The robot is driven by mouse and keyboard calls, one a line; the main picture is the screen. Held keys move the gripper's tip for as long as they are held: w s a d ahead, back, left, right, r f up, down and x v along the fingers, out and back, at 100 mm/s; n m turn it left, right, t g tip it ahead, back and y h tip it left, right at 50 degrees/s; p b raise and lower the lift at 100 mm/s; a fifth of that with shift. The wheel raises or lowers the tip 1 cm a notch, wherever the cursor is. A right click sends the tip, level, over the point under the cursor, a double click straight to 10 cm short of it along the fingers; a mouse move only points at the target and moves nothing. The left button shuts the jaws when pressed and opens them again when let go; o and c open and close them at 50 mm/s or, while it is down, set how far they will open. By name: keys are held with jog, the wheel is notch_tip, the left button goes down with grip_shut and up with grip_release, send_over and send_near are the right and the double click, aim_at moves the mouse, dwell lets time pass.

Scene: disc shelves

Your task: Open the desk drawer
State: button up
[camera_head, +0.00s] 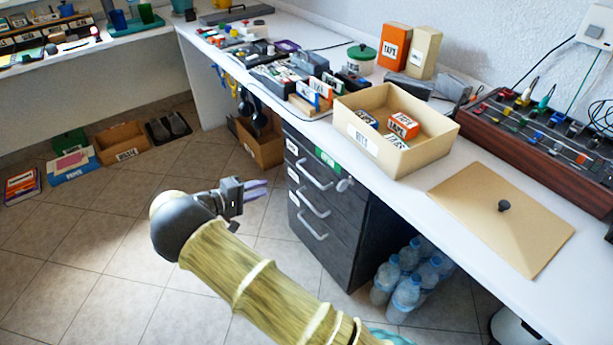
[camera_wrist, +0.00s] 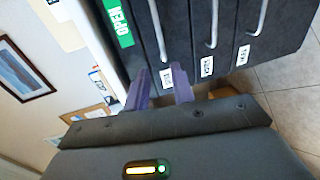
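The dark grey drawer unit (camera_head: 335,235) stands under the white desk in the head view. Its stacked drawers have pale bar handles: the top handle (camera_head: 315,178), a middle one (camera_head: 313,203) and a lower one (camera_head: 311,227). The drawers look shut. My gripper (camera_head: 257,189) is left of the drawer fronts. In the wrist view, its purple fingers (camera_wrist: 160,78) are apart and empty, pointing toward the top handle (camera_wrist: 158,32), with no clear contact.
A cream box (camera_head: 372,158) of small cartons stands on the desk above the drawers, with its lid (camera_head: 475,225) to the right. Water bottles (camera_head: 405,290) stand right of the unit. An open carton (camera_head: 262,148) is behind it. Tiled floor before the drawers is clear.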

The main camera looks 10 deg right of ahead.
aim_at(306, 172)
jog(key=shift+d, duration=0.1)
jog(key=b+x, duration=0.4)
jog(key=x, duration=1.3)
jog(key=shift+w+d, duration=0.1)
jog(key=shift+w, duration=0.05)
grip_shut()
